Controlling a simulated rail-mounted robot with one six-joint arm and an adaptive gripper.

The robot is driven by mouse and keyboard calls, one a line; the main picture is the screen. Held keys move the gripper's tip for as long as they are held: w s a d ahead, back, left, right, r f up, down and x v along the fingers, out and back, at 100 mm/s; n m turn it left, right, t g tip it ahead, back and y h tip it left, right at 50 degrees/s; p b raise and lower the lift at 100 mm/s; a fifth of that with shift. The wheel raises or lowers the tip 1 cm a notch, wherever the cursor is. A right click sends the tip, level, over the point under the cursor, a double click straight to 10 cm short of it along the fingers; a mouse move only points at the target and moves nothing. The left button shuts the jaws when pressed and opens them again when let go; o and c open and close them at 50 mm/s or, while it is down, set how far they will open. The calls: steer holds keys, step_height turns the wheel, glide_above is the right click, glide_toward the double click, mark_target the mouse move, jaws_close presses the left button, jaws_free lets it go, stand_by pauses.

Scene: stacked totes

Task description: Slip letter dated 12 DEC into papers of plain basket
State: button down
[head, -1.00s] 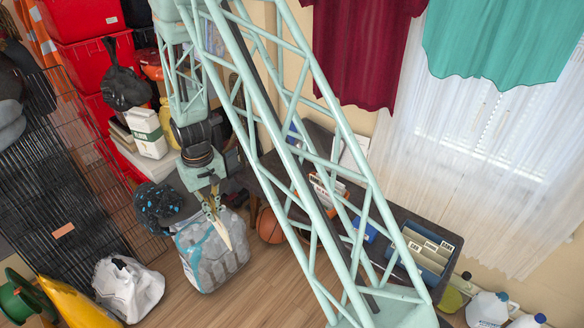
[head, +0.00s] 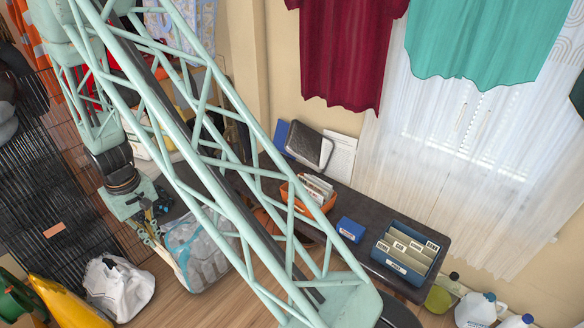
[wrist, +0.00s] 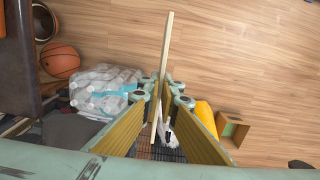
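My gripper (head: 152,228) hangs at the left in the head view, above the floor and away from the desk. In the wrist view its fingers (wrist: 163,95) are closed on a thin cream letter (wrist: 167,50), seen edge-on. Its date cannot be read. On the dark desk, an orange basket (head: 318,206) holds upright white papers (head: 318,185). A blue basket (head: 393,265) holds several cream dividers with small labels (head: 408,243) and has a pale label on its front. I cannot tell which basket is the plain one. My arm's lattice partly covers the orange basket.
A small blue box (head: 350,229) stands between the baskets on the desk (head: 360,205). A dark case and white sheets (head: 340,155) are at its back. A wrapped bottle pack (head: 198,255) and a basketball (wrist: 60,61) are on the floor.

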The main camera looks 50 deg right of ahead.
stand_by(0.4)
steer(key=w+d+f+p, duration=0.1)
steer(key=d+f, duration=0.1)
steer(key=d, duration=1.4)
steer(key=w+d+f+p, duration=0.1)
steer(key=w+d, duration=0.1)
steer(key=d, duration=1.5)
steer(key=s+d+f, duration=0.1)
steer(key=s+d, duration=0.4)
steer(key=d, duration=0.6)
steer(key=s+d+f+p, duration=0.1)
steer(key=s+d, duration=0.4)
steer(key=d, duration=0.5)
steer(key=s+d+f+m, duration=0.1)
steer(key=s+d, duration=0.3)
steer(key=d, duration=0.7)
steer(key=shift+s+d+f, duration=0.3)
steer(key=shift+s+f, duration=0.1)
steer(key=shift+f, duration=0.2)
steer(key=shift+f, duration=0.25)
steer(key=shift+f+b, duration=2.35)
steer(key=shift+f, duration=3.5)
steer(key=shift+f, duration=0.15)
